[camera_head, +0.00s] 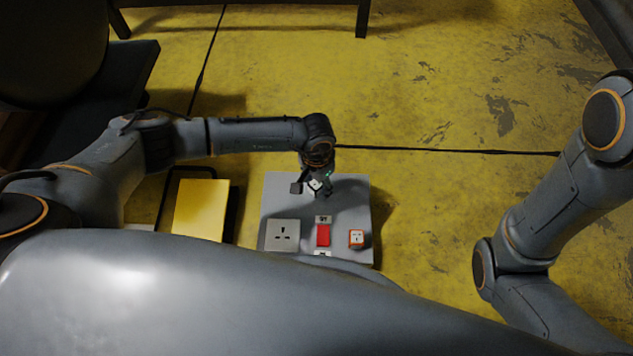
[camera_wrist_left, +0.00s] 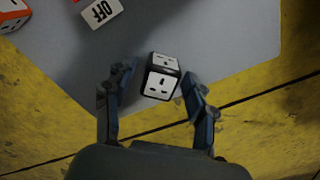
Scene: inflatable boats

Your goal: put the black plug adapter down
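The black plug adapter (camera_wrist_left: 162,77), a small cube with white socket faces and black edges, is between the two fingers of my left gripper (camera_wrist_left: 160,84) in the left wrist view. The fingers are spread either side of it, with narrow gaps showing. In the head view the adapter (camera_head: 315,184) is small and partly hidden by my left gripper (camera_head: 312,187), over the far part of the grey panel (camera_head: 347,190). I cannot tell for certain whether its underside touches the panel. My right gripper is out of view; only right arm links show.
The panel carries a white socket (camera_head: 283,235), a red block (camera_head: 323,235) and an orange-and-white adapter (camera_head: 356,238). An OFF label (camera_wrist_left: 101,12) shows in the wrist view. A yellow pad (camera_head: 201,209) lies left. A bench (camera_head: 240,3) stands at the back. Yellow floor right of the panel is clear.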

